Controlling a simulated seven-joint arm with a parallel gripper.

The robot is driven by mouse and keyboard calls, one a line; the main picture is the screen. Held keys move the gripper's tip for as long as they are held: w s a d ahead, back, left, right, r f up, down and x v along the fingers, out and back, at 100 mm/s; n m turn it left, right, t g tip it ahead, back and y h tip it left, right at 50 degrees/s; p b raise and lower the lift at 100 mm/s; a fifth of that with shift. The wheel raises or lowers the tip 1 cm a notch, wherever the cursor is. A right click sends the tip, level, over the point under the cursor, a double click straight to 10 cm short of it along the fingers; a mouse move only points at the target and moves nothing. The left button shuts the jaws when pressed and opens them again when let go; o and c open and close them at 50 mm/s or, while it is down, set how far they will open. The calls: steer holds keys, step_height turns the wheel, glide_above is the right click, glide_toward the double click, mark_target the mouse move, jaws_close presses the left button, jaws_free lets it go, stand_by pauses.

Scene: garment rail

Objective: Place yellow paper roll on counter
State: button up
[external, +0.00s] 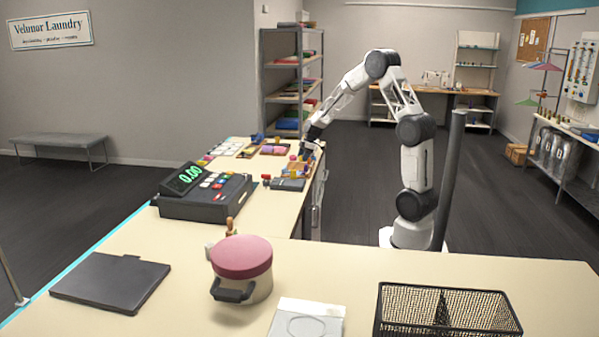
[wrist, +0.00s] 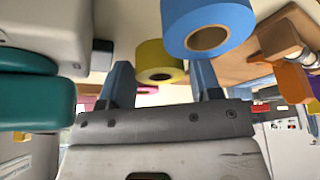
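My gripper (external: 308,152) is low over the far arm of the counter (external: 375,262), at its right edge in the external view. In the wrist view its two grey-blue fingers (wrist: 161,70) are spread apart. The yellow paper roll (wrist: 160,58) shows between and just beyond the fingertips, its core hole visible, with gaps on both sides. A larger-looking blue roll (wrist: 208,22) is close to the right finger. A pink roll (wrist: 147,89) shows partly behind, between the fingers. In the external view the rolls are too small to tell apart surely.
A cash register (external: 205,195) stands left of the gripper. Nearer are a pink-lidded pot (external: 242,265), a dark flat pad (external: 110,282) and a black wire basket (external: 447,312). A teal object (wrist: 35,100) and orange items (wrist: 295,80) flank the fingers. Bare counter lies around the pot.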

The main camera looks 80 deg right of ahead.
stand_by(0.3)
steer(key=v, duration=1.2)
steer(key=shift+r, duration=0.2)
steer(key=shift+a, duration=0.15)
stand_by(0.4)
steer(key=s+a+r+m+g+h, duration=0.15)
steer(key=s+a+r, duration=0.25)
steer(key=a, duration=1)
steer(key=s+a+r+m+y, duration=0.1)
steer(key=s+a+r+m, duration=0.3)
steer(key=a, duration=1)
steer(key=s+a+m+h, duration=0.1)
steer(key=s+a+h, duration=0.1)
steer(key=s+a, duration=1.6)
steer(key=shift+s+a+f, duration=0.25)
steer(key=shift+s+f, duration=0.1)
steer(key=shift+s, duration=0.8)
